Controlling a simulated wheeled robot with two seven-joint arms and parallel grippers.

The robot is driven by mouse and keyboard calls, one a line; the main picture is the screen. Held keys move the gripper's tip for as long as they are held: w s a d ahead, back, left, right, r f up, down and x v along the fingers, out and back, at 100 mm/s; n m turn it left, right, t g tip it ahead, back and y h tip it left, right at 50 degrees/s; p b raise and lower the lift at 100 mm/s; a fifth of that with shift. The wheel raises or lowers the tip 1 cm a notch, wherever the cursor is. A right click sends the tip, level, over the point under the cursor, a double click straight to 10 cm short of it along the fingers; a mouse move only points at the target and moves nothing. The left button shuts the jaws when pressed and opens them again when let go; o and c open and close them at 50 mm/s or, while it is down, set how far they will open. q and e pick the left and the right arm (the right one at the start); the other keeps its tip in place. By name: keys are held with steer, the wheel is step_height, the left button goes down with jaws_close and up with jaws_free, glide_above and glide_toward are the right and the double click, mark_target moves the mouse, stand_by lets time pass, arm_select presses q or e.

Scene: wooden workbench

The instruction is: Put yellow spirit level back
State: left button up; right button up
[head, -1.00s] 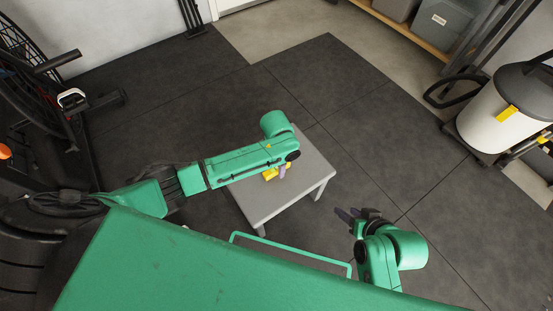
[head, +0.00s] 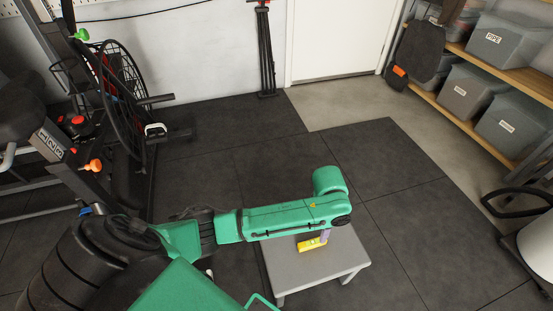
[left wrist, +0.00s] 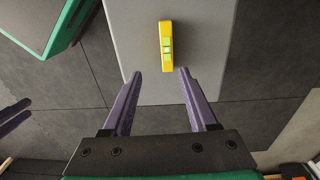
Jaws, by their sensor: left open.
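The yellow spirit level (head: 311,245) lies on a small grey table (head: 290,271), just beneath the end of my left arm in the head view. In the left wrist view the level (left wrist: 166,46) lies lengthwise ahead of the fingers, with pale green vials on top. My left gripper (left wrist: 160,72) is open, its purple fingers apart. The level's near end shows between the fingertips, but I cannot tell the height gap. Dark purple finger-like parts (left wrist: 14,114) at the left edge look like my right gripper, and their opening is unclear.
Storage bins (head: 500,43) stand on wooden shelves (head: 464,103) at the right. A white door (head: 335,40) is at the back. A bike-like machine (head: 125,95) stands at the left. Dark mat floor around the table is clear.

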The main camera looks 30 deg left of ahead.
arm_select(q)
steer(key=s+d+f+n+h, duration=0.2)
steer(key=s, duration=0.3)
steer(key=s+a+f+n+t+y, duration=0.1)
steer(key=s+a+f+n, duration=0.2)
steer(key=s+a, duration=0.6)
steer(key=a, duration=0.3)
steer(key=shift+s+n+y, duration=0.15)
steer(key=shift+n+y, duration=0.15)
steer(key=shift+n, duration=0.1)
steer(key=shift+a+r+p, duration=0.1)
steer(key=shift+r+p, duration=0.05)
steer(key=shift+p, duration=0.65)
arm_select(e)
steer(key=shift+r, duration=0.15)
